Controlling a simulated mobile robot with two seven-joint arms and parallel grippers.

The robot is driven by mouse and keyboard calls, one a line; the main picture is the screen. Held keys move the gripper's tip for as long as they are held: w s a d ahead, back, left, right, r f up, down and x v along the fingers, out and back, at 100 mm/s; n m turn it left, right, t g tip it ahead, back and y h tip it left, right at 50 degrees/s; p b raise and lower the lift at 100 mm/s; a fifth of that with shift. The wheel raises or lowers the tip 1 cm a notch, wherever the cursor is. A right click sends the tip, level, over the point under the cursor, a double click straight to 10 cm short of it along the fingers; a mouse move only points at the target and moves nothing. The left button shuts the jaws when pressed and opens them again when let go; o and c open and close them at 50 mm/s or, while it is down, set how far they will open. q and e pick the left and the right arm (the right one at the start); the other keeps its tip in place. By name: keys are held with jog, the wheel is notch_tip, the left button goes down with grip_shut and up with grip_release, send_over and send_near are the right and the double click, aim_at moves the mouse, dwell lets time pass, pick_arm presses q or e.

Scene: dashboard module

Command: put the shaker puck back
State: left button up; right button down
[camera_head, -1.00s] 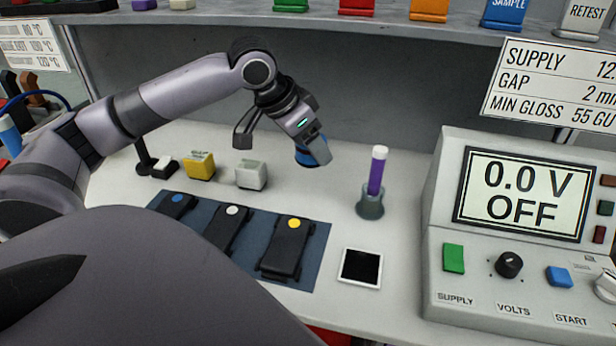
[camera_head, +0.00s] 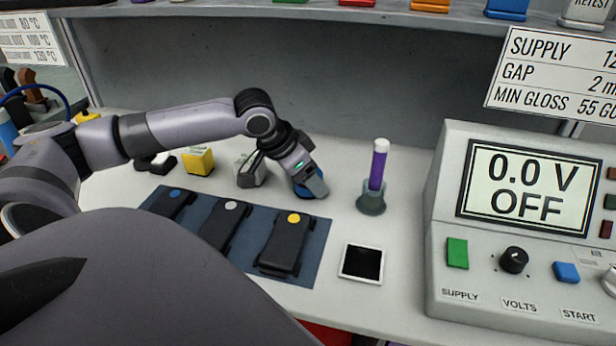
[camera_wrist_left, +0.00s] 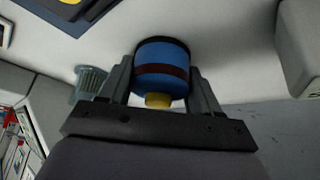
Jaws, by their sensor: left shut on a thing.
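The shaker puck is a blue round piece with a dark band and a yellow knob, seen between the fingers in the left wrist view (camera_wrist_left: 160,68). My left gripper (camera_head: 314,188) is shut on the puck, low at the tabletop beside the white block. In the head view a blue edge of the puck (camera_head: 300,191) shows behind the fingers. I cannot tell whether its underside touches the table. My right gripper is not in view.
A purple vial in a grey holder (camera_head: 371,203) stands close on the right. Yellow (camera_head: 198,161) and white (camera_head: 248,170) blocks stand to the left. A blue mat (camera_head: 312,253) with three dark devices and a black-and-white tile (camera_head: 361,263) lie in front. The supply unit (camera_head: 455,200) is at right.

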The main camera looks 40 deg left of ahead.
pick_arm(q)
jog(key=shift+r, duration=0.1)
jog(key=o, duration=1.6)
jog(key=shift+c, duration=0.2)
jog(key=v, duration=1.2)
